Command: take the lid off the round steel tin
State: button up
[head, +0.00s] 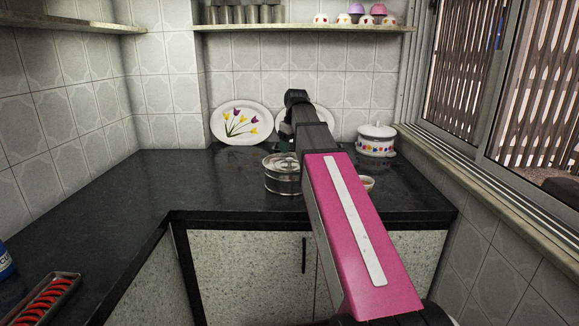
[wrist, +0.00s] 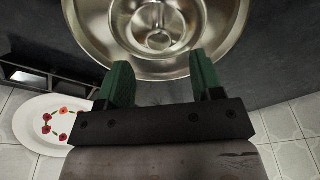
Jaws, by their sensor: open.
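The round steel tin (head: 282,184) stands on the black counter, partly hidden on its right by my arm. Its lid (head: 281,162) is on top. In the wrist view the shiny lid (wrist: 95,22) fills the upper middle, with concentric rings and a small round knob (wrist: 158,40) at its centre. My gripper (wrist: 161,62) is open, its two green fingers apart and nothing between them. The fingertips overlap the lid's near rim in that view; I cannot tell whether they touch it. In the head view my gripper is mostly hidden by my arm.
A tulip plate (head: 241,123) leans on the tiled wall behind. A red-flowered plate (wrist: 32,125) shows in the wrist view. A white lidded pot (head: 376,143) and a small bowl (head: 367,183) stand to the right.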

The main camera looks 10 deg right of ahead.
aim_at(290, 163)
jog(key=shift+w+a+f, duration=0.1)
jog(key=shift+w+f, duration=0.1)
jog(key=shift+f, duration=1.05)
jog(key=shift+w+a+f, duration=0.1)
jog(key=shift+w+f, duration=0.1)
jog(key=shift+f, duration=1.05)
jog(key=c, duration=1)
